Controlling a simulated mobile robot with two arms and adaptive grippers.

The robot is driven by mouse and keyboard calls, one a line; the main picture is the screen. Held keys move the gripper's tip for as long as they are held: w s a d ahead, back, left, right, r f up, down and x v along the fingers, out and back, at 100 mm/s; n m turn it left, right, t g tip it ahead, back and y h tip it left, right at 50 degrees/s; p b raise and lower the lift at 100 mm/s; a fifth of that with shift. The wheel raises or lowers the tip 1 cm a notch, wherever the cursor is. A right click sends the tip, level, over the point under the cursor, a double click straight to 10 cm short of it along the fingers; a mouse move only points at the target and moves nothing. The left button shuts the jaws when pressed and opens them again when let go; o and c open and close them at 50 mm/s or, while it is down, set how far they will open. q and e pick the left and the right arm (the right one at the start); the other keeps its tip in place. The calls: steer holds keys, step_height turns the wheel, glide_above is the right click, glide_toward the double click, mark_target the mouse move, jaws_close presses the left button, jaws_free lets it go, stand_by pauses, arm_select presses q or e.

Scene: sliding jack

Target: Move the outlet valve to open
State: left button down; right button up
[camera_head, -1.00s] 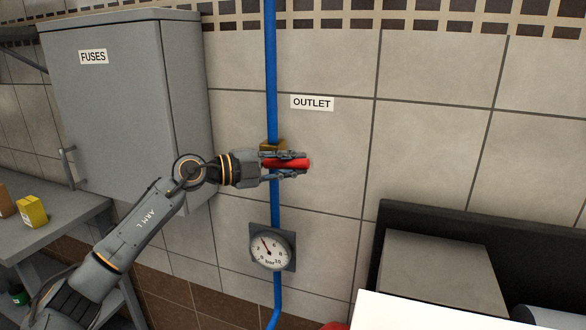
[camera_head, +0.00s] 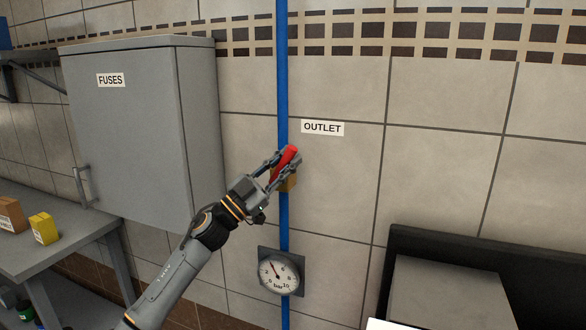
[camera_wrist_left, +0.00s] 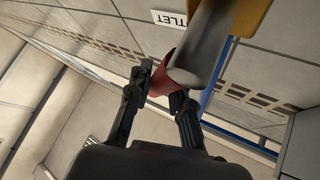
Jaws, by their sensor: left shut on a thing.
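The outlet valve has a red handle (camera_head: 286,158) and a brass-yellow body (camera_head: 288,183) on the vertical blue pipe (camera_head: 283,70), below and left of the OUTLET label (camera_head: 322,128). The handle is tilted, its top leaning right, close to the pipe's direction. My left gripper (camera_head: 283,161) is shut on the red handle, coming from lower left. In the left wrist view the red handle (camera_wrist_left: 166,76) sits between the fingers, with a grey lever part beside it. The fingers partly hide the handle and valve body. My right gripper is not in view.
A pressure gauge (camera_head: 278,273) is on the wall below the valve. A grey FUSES cabinet (camera_head: 130,135) stands out from the wall at left. A workbench (camera_head: 65,240) with a yellow box (camera_head: 43,228) is at lower left.

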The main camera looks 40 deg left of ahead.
arm_select(q)
steer(key=n+t+y, duration=0.1)
steer(key=n, duration=0.1)
steer(key=a+n+t+y, duration=0.1)
steer(key=n+y, duration=0.1)
steer(key=a+n+t+y, duration=0.1)
steer(key=n+y, duration=0.1)
steer(key=n, duration=0.1)
steer(key=shift+s+a+r+t, duration=0.2)
steer(key=shift+s+r+t, duration=0.1)
steer(key=shift+r, duration=0.1)
steer(key=shift+s+a+r+n+t+y+b, duration=0.1)
steer(key=shift+a+n+t+y+b, duration=0.2)
steer(key=shift+n+y, duration=0.75)
steer(key=shift+s+a+n+t+y+b, duration=0.1)
steer(key=shift+a+n+t+y, duration=0.2)
steer(key=shift+n+y, duration=0.7)
steer(key=c, duration=1.2)
jaws_free()
steer(key=shift+a, duration=0.1)
steer(key=v, duration=1.2)
